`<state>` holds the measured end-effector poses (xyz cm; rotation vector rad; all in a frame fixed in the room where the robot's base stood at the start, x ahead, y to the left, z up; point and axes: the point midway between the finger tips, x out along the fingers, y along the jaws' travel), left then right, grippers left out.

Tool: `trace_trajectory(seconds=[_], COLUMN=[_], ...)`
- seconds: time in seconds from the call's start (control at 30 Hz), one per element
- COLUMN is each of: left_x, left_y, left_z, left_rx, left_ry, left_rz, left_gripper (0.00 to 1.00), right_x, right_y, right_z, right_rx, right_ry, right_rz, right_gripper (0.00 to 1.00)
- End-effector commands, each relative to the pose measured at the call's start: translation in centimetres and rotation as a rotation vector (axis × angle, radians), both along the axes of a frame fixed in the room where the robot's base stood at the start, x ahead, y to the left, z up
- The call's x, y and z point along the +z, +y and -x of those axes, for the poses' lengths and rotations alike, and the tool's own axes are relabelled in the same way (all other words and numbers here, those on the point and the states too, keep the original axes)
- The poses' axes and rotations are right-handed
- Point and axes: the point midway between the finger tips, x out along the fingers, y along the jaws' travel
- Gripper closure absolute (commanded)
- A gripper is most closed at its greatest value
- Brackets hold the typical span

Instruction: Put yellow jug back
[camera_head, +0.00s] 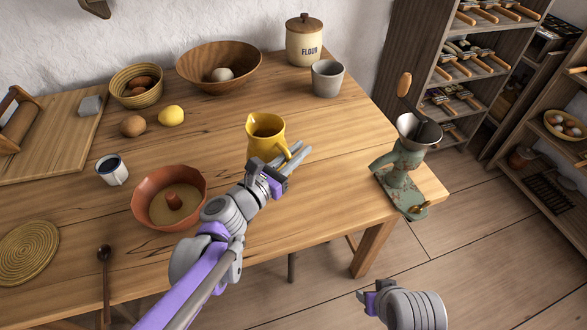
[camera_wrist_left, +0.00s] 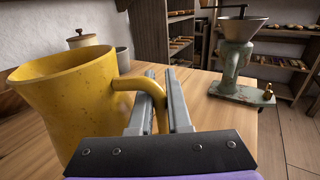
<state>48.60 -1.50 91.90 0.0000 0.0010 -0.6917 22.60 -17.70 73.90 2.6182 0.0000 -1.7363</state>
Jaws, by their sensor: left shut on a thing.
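The yellow jug (camera_head: 265,134) is upright on or just above the wooden table, right of the middle; I cannot tell if its base touches the wood. My left gripper (camera_head: 295,157) is at the jug's right side, shut on its handle. In the left wrist view the jug (camera_wrist_left: 68,100) fills the left side, and its handle (camera_wrist_left: 140,84) passes between the two fingers of my left gripper (camera_wrist_left: 162,100). My right gripper (camera_head: 368,298) shows in part at the bottom of the head view, off the table; its fingers are too unclear to read.
On the table (camera_head: 330,190), a terracotta ring mould (camera_head: 145,208) stands left of my left gripper. A grey cup (camera_head: 326,78), flour jar (camera_head: 304,40) and wooden bowl (camera_head: 190,70) stand at the back. A green grinder (camera_head: 400,170) stands at the right edge. Bare wood surrounds the jug.

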Motion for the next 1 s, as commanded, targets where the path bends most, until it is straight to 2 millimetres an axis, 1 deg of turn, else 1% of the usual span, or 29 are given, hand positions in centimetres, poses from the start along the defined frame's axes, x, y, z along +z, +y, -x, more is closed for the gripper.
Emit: trace_trajectory(seconds=[0.07,0.2,0.3,0.4,0.7,0.73,0.87,0.9,1.0], left_x=[-0.8,-3.0,-4.2,-4.7,-4.8,-4.8,-4.8,-4.7,-4.7], left_y=[0.0,0.0,0.0,0.0,0.0,0.0,0.0,0.0,0.0], left_z=[0.0,0.0,-0.1,0.0,0.0,0.0,0.0,0.0,0.0], left_rx=[-0.001,0.0,0.0,0.0,0.0,0.0,0.0,0.0,0.0], left_ry=[-0.001,-0.001,-0.001,-0.001,-0.001,0.0,0.0,0.0,0.0], left_rz=[-0.001,-0.001,-0.001,0.0,0.0,0.0,0.0,0.0,0.0], left_gripper=[1.0,1.0,1.0,1.0,1.0,0.79,0.55,0.53,0.53], right_x=[-0.4,-1.4,-1.7,-1.7,-1.8,-1.7,-1.7,-1.7,-1.7], right_y=[0.0,0.0,0.0,0.0,0.0,0.0,0.0,0.0,0.0], right_z=[0.0,-0.1,-0.1,-0.1,-0.1,-0.1,-0.1,-0.1,-0.1], right_rx=[0.0,0.0,0.0,0.0,0.0,0.0,0.0,0.0,0.0], right_ry=[0.001,0.005,0.006,0.006,0.006,0.006,0.006,0.006,0.006], right_rz=[0.0,0.0,0.0,0.0,0.0,0.0,0.0,0.0,0.0], right_gripper=[0.5,0.5,0.5,0.5,0.5,0.5,0.5,0.5,0.5])
